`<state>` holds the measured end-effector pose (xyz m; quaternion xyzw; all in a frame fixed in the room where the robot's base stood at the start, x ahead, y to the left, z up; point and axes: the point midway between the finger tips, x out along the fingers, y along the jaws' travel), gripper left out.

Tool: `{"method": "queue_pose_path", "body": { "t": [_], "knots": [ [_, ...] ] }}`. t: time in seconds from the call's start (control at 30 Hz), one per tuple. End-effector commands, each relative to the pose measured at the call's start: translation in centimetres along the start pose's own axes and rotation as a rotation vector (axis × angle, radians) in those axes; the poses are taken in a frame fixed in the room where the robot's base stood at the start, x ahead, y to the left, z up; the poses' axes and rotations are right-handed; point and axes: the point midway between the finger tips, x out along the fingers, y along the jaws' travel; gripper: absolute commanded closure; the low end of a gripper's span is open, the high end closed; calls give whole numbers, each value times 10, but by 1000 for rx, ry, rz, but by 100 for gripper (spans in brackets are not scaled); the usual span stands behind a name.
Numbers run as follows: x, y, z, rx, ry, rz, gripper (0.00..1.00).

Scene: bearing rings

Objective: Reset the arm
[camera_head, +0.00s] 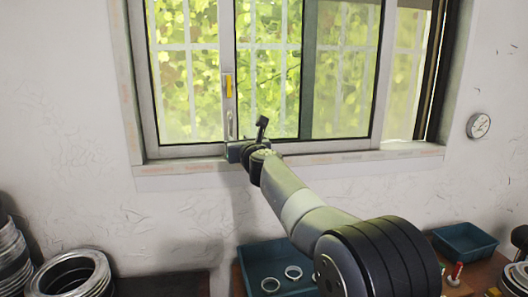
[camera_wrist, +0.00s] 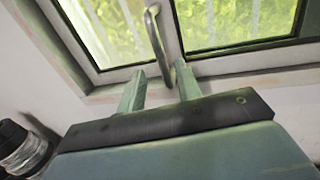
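My arm (camera_head: 305,212) reaches from the lower right up to the window sill in the head view. My gripper (camera_head: 238,151) is small and dark there, in front of the lower window frame. In the wrist view, the two fingers of my gripper (camera_wrist: 160,72) stand apart with a gap between them. A curved metal window handle (camera_wrist: 154,30) shows beyond and between the fingertips. I cannot tell whether it touches them. Nothing is visibly held.
A blue tray (camera_head: 256,263) with two rings (camera_head: 293,272) lies below my arm. Another blue tray (camera_head: 465,243) is at the right. Large metal rings (camera_head: 72,274) are stacked at lower left. The window (camera_head: 270,70) and sill (camera_head: 345,157) are close to my gripper. A round gauge (camera_head: 479,126) hangs on the right wall.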

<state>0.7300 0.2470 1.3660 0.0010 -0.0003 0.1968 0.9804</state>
Motion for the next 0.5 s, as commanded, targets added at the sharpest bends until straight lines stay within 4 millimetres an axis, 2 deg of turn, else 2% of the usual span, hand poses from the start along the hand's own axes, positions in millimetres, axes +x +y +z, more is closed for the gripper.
{"method": "queue_pose_path", "body": {
  "t": [0.5],
  "knots": [
    [65,0,4,0,2,0,67]
  ]
}}
